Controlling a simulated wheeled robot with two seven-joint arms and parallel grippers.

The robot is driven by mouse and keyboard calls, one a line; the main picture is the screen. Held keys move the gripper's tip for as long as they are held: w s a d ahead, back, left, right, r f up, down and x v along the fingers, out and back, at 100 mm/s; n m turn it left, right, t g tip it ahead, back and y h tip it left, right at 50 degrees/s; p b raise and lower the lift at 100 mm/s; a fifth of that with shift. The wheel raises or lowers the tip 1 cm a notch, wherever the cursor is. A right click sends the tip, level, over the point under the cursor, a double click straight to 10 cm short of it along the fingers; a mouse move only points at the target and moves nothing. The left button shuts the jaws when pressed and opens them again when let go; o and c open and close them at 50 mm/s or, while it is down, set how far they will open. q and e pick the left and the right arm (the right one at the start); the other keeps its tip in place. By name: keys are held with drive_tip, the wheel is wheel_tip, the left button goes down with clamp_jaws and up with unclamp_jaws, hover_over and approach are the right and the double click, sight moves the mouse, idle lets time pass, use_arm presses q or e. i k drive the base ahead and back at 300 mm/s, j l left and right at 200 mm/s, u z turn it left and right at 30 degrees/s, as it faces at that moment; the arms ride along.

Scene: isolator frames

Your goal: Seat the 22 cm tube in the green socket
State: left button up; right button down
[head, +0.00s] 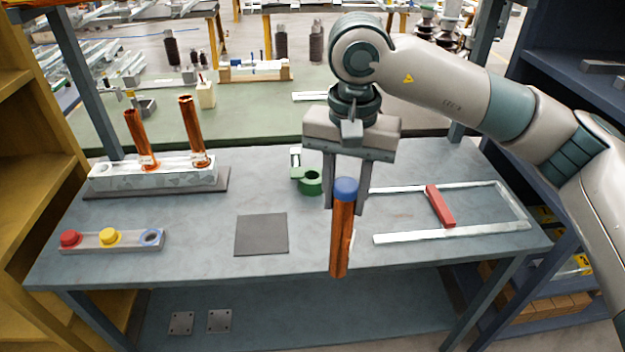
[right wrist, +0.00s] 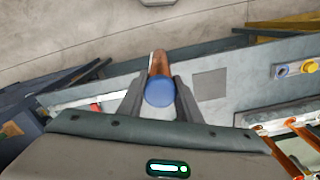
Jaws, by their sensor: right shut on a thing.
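My right gripper (head: 345,208) is shut on a copper tube (head: 341,245) with a blue cap (head: 346,187) on its top end. The tube hangs nearly upright in front of the green socket (head: 311,183), to its right in the head view and apart from it. The lower end of the tube shows against the table's front edge. In the right wrist view the blue cap (right wrist: 160,91) sits between the fingers, and the tube (right wrist: 158,64) runs away beyond it. The green socket is a ring joined to a small pale fixture. My left gripper is not in view.
A pale rack (head: 120,178) holds two tilted copper tubes at left. A strip (head: 84,244) carries a red cap, a yellow cap and an empty blue ring. A dark square plate (head: 261,235) lies mid-table. A red block (head: 440,206) lies across a white frame (head: 404,236) at right.

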sight(236, 232)
drive_tip(key=i, duration=0.9)
drive_tip(key=i+j, duration=0.1)
drive_tip(key=j, duration=0.3)
